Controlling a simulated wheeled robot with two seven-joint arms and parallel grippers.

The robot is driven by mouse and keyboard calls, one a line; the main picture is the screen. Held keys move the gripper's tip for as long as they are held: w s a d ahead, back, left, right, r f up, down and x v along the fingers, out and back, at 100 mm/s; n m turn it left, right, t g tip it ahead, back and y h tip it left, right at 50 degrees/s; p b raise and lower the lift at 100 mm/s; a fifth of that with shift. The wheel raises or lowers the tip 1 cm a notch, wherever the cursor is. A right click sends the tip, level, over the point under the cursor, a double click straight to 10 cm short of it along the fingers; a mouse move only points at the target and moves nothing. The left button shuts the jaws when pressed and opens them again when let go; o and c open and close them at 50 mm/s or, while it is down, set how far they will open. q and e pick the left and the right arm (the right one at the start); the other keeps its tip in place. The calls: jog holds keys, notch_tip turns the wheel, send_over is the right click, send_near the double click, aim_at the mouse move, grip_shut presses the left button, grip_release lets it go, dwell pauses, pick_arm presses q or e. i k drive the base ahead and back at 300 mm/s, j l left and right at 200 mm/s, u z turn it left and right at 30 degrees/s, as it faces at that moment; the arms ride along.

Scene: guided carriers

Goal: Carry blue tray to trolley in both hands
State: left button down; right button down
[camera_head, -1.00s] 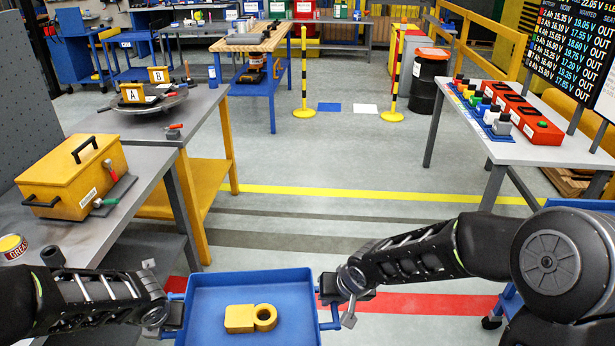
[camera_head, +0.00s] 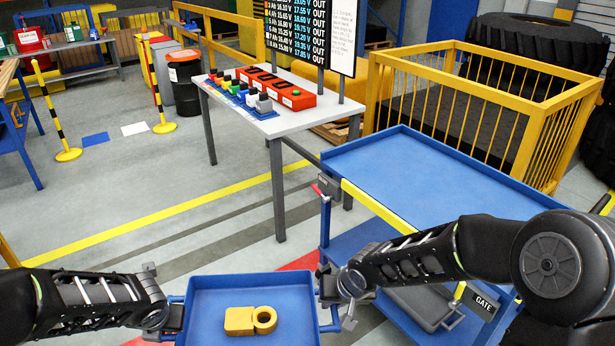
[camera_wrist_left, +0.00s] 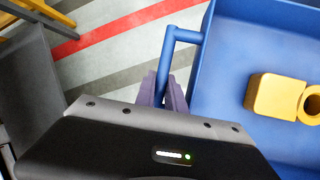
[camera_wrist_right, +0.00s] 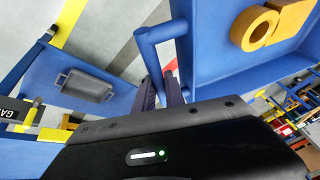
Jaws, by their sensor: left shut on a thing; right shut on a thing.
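The blue tray (camera_head: 207,310) is held level in front of me, with a yellow part with a ring end (camera_head: 250,320) lying in it. My left gripper (camera_head: 172,318) is shut on the tray's left handle, which also shows in the left wrist view (camera_wrist_left: 180,36). My right gripper (camera_head: 332,302) is shut on its right handle, seen in the right wrist view (camera_wrist_right: 160,34). The blue trolley (camera_head: 440,175) stands to the right, its top deck bare, with a yellow strip along its near edge. My right arm hides part of its lower deck.
A grey table (camera_head: 290,118) with a red charger row stands ahead, left of the trolley. A yellow railed pen (camera_head: 500,95) is behind the trolley. Striped posts (camera_head: 155,90) stand at the back left. The floor at left centre is clear.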

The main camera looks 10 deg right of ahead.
aim_at(432, 194)
jog(key=z, duration=2)
jog(key=i+j, duration=0.95)
jog(key=j, duration=0.3)
jog(key=i+j, duration=1)
jog(key=j, duration=0.2)
